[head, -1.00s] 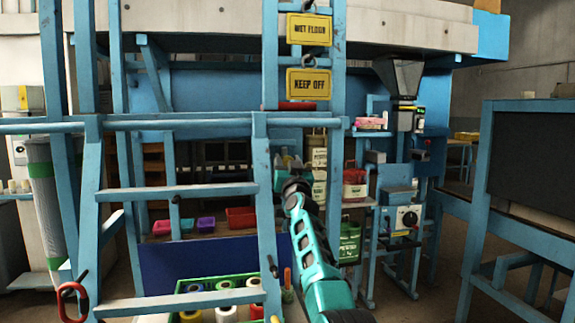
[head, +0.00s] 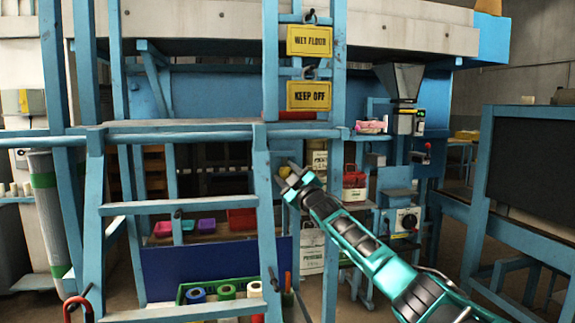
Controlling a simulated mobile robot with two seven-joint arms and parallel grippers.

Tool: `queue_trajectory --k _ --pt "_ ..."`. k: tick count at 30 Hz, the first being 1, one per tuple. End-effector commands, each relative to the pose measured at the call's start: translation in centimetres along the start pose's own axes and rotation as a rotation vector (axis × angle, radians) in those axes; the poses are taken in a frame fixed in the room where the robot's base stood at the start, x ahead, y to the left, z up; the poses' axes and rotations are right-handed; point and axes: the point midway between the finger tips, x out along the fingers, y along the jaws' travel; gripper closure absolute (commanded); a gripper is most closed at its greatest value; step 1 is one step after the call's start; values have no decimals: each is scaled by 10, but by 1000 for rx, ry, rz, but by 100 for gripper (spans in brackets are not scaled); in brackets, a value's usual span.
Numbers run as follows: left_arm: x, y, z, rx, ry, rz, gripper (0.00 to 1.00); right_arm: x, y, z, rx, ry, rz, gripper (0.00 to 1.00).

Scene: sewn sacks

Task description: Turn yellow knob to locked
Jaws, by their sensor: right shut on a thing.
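My right gripper (head: 291,180) is in the middle of the head view, just right of the blue ladder's upright. Its teal and black arm comes in from the lower right. Its jaws are shut on a small rounded yellow thing, which looks like the yellow knob (head: 284,171). The fingers cover part of it, and I cannot make out its marking or what it is mounted on. My left gripper is not in view.
A blue ladder (head: 180,207) stands in front at the left. Yellow signs, "WET FLOOR" (head: 309,41) and "KEEP OFF" (head: 309,95), hang above. A machine with a dial (head: 405,221) stands right. A crate holds several thread spools (head: 226,292).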

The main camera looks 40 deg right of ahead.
Motion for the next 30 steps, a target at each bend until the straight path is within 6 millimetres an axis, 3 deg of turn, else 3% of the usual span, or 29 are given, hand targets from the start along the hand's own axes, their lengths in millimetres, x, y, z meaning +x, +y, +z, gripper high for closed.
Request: queue_trajectory --k 1,9,21,30 --pt "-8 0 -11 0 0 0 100 2 4 -3 -49 -2 -21 85" --pt "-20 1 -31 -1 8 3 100 1 2 -2 -281 0 -115 85" --pt "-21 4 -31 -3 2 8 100 0 0 0 -536 1 -219 85" --pt "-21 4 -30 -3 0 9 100 0 -2 -1 -615 3 -254 85"
